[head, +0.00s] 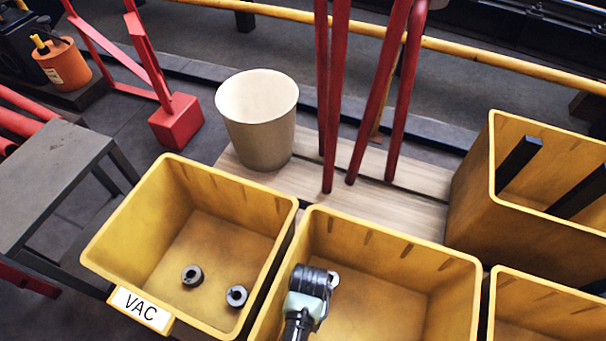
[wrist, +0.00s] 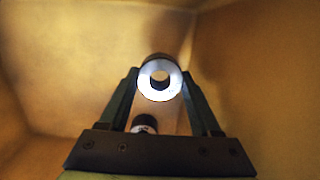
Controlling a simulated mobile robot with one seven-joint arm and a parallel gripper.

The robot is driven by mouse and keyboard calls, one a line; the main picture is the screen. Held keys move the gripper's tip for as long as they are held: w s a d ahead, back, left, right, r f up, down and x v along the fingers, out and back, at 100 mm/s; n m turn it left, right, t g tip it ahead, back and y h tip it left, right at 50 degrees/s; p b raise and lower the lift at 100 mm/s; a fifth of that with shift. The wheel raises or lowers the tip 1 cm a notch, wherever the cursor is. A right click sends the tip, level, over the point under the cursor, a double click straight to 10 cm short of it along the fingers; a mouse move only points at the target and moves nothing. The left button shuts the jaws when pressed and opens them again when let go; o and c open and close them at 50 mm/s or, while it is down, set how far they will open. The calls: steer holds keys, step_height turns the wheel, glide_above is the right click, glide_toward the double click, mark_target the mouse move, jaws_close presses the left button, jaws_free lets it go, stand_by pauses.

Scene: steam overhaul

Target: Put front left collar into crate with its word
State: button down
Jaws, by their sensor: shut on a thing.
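My gripper (wrist: 160,88) is shut on a collar (wrist: 160,72), a short dark ring with a bright end face and a round hole, in the wrist view. Yellow crate walls surround it there. A second dark collar (wrist: 145,124) shows below and behind it, partly covered by the gripper. The left yellow crate (head: 133,205) bears a label (head: 141,308) reading VAC. Two grey collars (head: 192,275) (head: 237,296) lie on its floor.
A beige bucket (head: 258,125) stands on wooden boards behind the crates, beside red posts (head: 336,100). A yellow crate (head: 510,240) with dark bars stands at right, another (head: 545,310) in front of it. A grey bench (head: 50,170) stands at left.

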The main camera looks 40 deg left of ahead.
steer(key=shift+f+b, duration=0.8)
steer(key=shift+f, duration=0.8)
steer(key=shift+f, duration=0.25)
steer(key=shift+c, duration=1.8)
jaws_free()
steer(key=shift+f, duration=0.1)
steer(key=r+p, duration=0.2)
steer(key=r, duration=0.2)
steer(key=w+r+p, duration=0.1)
steer(key=r+p, duration=0.2)
steer(key=r, duration=0.1)
steer(key=r+p, duration=0.2)
steer(key=r, duration=0.2)
steer(key=shift+w+a+r, duration=0.15)
steer(key=shift+a+r, duration=0.05)
steer(key=shift+r, duration=0.1)
